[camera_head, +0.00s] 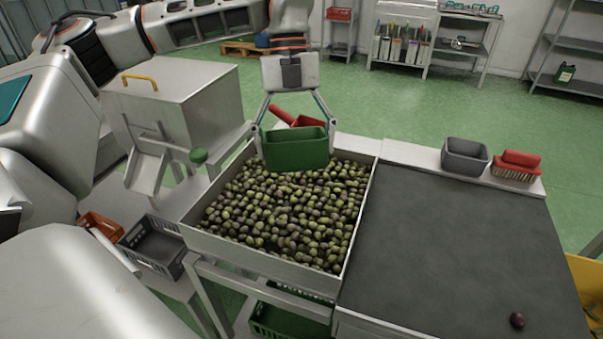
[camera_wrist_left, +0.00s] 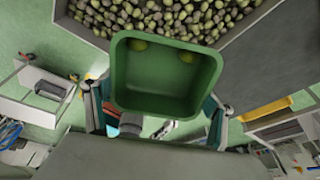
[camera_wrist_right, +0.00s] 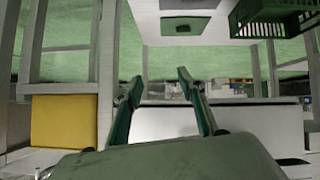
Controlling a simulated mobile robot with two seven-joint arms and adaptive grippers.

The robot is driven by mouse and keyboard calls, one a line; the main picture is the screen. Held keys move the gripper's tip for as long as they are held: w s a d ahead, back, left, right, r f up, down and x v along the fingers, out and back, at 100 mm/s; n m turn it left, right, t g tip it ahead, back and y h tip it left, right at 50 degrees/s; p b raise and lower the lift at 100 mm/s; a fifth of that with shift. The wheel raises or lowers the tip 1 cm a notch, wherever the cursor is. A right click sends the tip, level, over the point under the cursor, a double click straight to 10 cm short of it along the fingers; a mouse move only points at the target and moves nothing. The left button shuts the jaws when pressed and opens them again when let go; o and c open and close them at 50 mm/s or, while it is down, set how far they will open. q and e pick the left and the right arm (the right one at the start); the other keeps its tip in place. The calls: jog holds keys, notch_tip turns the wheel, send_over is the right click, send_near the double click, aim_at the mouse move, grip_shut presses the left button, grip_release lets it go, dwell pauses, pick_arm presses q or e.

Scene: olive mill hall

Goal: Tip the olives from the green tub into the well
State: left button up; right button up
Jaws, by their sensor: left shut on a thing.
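My left gripper (camera_head: 292,133) is shut on the green tub (camera_head: 297,153), with a finger on either side of it. The tub hangs over the back part of the well (camera_head: 352,215), which holds a broad heap of green and dark olives (camera_head: 285,210).
A red scoop (camera_head: 298,118) lies behind the tub. Right of the well is a dark mat (camera_head: 440,240) with one dark olive (camera_head: 517,320). A grey tub (camera_head: 465,157) and a red brush (camera_head: 518,163) stand at its back edge. A metal hopper (camera_head: 180,100) stands left.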

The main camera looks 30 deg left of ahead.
pick_arm(q)
jog(key=f, duration=0.1)
jog(key=f+b, duration=0.1)
jog(key=f, duration=0.3)
jog(key=shift+w, duration=0.3)
jog(key=shift+s+f+b, duration=0.1)
jog(key=shift+f+b, duration=0.05)
jog(key=shift+b, duration=0.35)
jog(key=t+y, duration=0.1)
jog(key=t, duration=0.1)
jog(key=y, duration=0.1)
jog(key=shift+w+a+r+t+y+b, duration=0.1)
jog(key=shift+w+r+t+y+b, duration=0.2)
jog(key=shift+t+b, duration=0.1)
jog(key=shift+s+r+p, duration=0.2)
jog(key=shift+r+p, duration=0.65)
jog(key=shift+r, duration=0.55)
jog(key=shift+r+p, duration=0.2)
jog(key=shift+p, duration=0.25)
pick_arm(e)
jog(key=shift+s+a+f, duration=0.2)
jog(key=shift+f, duration=0.5)
